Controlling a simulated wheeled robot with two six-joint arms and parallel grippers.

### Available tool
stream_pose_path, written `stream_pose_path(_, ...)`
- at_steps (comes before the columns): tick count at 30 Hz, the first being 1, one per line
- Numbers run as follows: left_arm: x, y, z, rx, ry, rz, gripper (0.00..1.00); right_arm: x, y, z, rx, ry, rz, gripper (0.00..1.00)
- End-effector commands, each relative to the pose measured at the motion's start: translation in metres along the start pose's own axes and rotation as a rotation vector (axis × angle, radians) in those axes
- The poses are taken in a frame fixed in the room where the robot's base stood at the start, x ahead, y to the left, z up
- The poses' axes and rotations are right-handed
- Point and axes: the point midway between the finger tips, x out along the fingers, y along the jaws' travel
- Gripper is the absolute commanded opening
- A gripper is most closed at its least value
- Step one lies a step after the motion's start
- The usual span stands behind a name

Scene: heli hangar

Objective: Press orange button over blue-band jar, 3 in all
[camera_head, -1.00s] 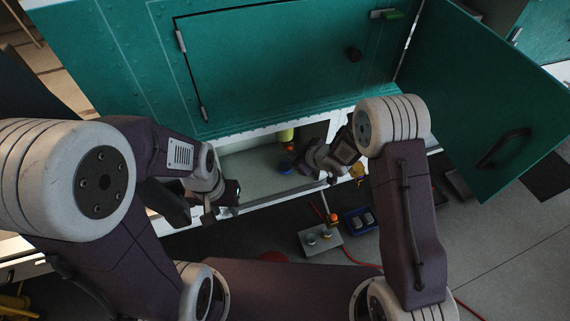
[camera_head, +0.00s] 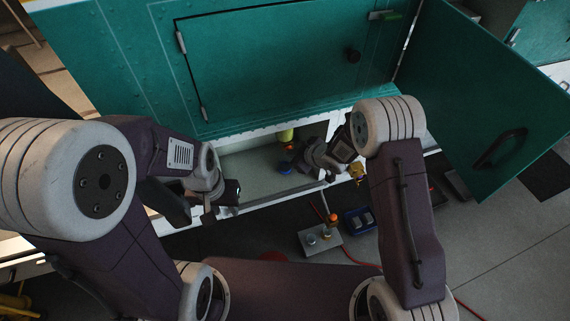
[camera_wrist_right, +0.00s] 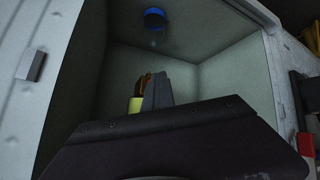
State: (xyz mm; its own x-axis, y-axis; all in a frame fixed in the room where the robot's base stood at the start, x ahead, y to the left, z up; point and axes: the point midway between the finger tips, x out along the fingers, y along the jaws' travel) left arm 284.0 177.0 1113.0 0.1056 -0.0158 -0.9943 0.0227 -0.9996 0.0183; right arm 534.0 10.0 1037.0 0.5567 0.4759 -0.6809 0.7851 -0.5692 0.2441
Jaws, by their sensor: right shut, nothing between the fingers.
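A blue round part (camera_head: 286,168), perhaps the blue-band jar, is in the open compartment, and a blue round thing also shows at the top of the right wrist view (camera_wrist_right: 154,18). A yellow-green cylinder (camera_head: 286,135) stands farther back. An orange-brown part (camera_wrist_right: 146,82) shows above the cylinder, partly behind my right fingers; I cannot tell if it is the button. My right gripper (camera_head: 299,163) is shut and empty inside the compartment; its fingers (camera_wrist_right: 158,90) show in the wrist view. My left gripper (camera_head: 222,203) is at the compartment's left front edge, its jaws unclear.
A grey box (camera_head: 320,239) with knobs and an orange ball (camera_head: 333,218) lies below the compartment, near a blue tray (camera_head: 359,221). A red cable (camera_head: 360,262) runs right. The green door (camera_head: 490,100) hangs open at right. The white sill (camera_head: 270,200) edges the compartment.

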Motion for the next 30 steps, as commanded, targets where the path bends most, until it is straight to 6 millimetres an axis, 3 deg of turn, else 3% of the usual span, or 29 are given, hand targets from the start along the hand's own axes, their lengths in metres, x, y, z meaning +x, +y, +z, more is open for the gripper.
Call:
stream_pose_path(16,0.005,0.000,0.001,0.000,0.000,0.000,0.36,-0.006,-0.004,0.004,0.000,0.004,0.002,0.00)
stream_pose_path(30,0.023,-0.001,0.002,0.000,0.000,0.000,0.36,-0.043,-0.032,0.032,0.002,0.002,0.002,0.00)
